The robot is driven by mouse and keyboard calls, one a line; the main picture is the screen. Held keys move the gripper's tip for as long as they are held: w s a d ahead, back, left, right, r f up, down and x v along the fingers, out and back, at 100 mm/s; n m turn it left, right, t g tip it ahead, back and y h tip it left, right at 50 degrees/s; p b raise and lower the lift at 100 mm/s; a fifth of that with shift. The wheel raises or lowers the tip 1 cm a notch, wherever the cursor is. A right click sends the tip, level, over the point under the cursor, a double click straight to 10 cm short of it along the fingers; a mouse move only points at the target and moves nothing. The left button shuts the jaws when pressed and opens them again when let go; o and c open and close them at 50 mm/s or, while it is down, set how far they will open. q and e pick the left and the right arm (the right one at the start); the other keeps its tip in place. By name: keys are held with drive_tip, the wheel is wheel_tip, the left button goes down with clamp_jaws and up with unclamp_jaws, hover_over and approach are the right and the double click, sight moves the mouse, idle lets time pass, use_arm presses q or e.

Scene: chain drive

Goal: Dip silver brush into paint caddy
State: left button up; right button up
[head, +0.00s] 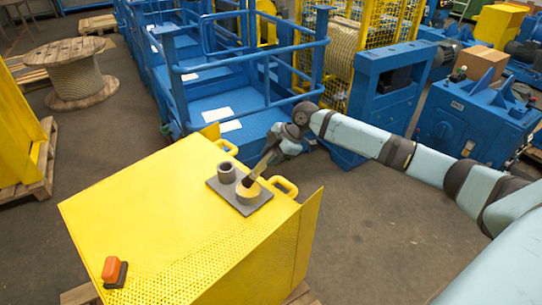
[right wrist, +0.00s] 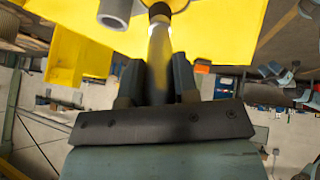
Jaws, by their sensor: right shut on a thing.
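The paint caddy (head: 263,203) is a grey plate on top of the yellow box, bearing a hollow grey cup (head: 226,173) and a second, tan-yellow round pot (head: 249,194). My right gripper (head: 271,155) is shut on the silver brush (head: 257,169) and holds it tilted, its lower end at the mouth of the tan-yellow pot. I cannot tell how deep the tip sits. In the right wrist view the brush's shaft (right wrist: 159,48) runs up from between the fingers, and the grey cup (right wrist: 114,10) shows to its left. My left gripper is not in view.
The yellow box (head: 165,215) has a perforated front and handles (head: 284,185) at the right edge near my gripper. An orange and black item (head: 114,271) lies at its front left corner. Blue railed machinery (head: 240,85) stands behind. Open floor (head: 375,225) lies to the right.

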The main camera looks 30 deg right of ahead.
idle(0.3)
drive_tip(key=shift+f, duration=0.65)
idle(0.7)
drive_tip(key=shift+f, duration=0.1)
idle(1.1)
drive_tip(key=shift+r+p, duration=2.75)
drive_tip(key=shift+r, duration=0.85)
drive_tip(key=shift+f, duration=0.1)
